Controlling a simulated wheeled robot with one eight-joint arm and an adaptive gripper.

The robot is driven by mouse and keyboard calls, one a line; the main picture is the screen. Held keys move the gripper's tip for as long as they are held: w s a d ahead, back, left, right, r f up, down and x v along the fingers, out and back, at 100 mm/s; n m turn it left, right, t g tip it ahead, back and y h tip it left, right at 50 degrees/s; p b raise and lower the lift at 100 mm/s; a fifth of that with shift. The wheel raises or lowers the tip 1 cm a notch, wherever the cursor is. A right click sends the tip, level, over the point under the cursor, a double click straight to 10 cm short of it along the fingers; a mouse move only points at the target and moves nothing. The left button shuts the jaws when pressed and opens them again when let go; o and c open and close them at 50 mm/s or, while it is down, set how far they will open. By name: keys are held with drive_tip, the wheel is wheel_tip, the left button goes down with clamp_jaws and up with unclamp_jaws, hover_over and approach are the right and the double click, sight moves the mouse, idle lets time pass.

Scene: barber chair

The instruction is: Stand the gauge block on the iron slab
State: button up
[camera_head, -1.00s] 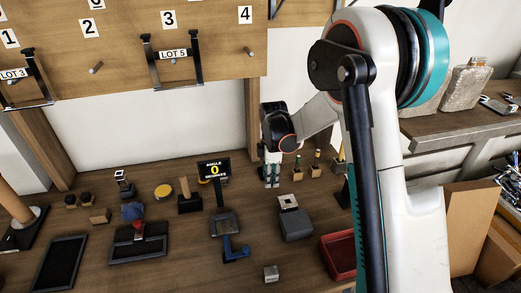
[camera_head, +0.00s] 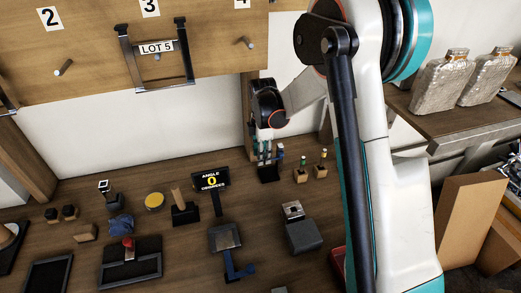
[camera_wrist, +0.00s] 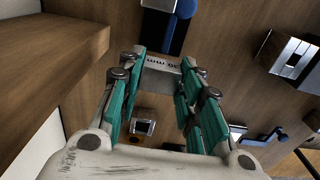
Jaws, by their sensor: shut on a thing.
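My gripper (camera_wrist: 160,75) has its teal fingers closed on a small grey gauge block (camera_wrist: 163,63) with "mm" lettering seen upside down in the wrist view. In the head view the gripper (camera_head: 264,150) is at the back of the bench, above and left of the small wooden stands; the block is too small to make out there. A dark grey block with a silvery top piece (camera_head: 303,235) stands on the bench to the right of the angle display. I cannot tell for certain whether it is the iron slab.
The "ANGLE 0 DEGREES" display (camera_head: 211,181), a grey plate with a blue bracket (camera_head: 226,240) and a black tray (camera_head: 130,270) with a red-topped tool are on the bench. Small wooden stands (camera_head: 320,170) are right of the gripper. A pegboard (camera_head: 95,75) hangs behind.

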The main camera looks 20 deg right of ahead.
sight(262, 175)
drive_tip(key=shift+f, duration=0.15)
drive_tip(key=shift+f+b, duration=2.3)
drive_tip(key=shift+f, duration=1.4)
drive_tip(key=o, duration=1.3)
drive_tip(key=shift+c, duration=0.2)
wheel_tip(262, 175, up, 12)
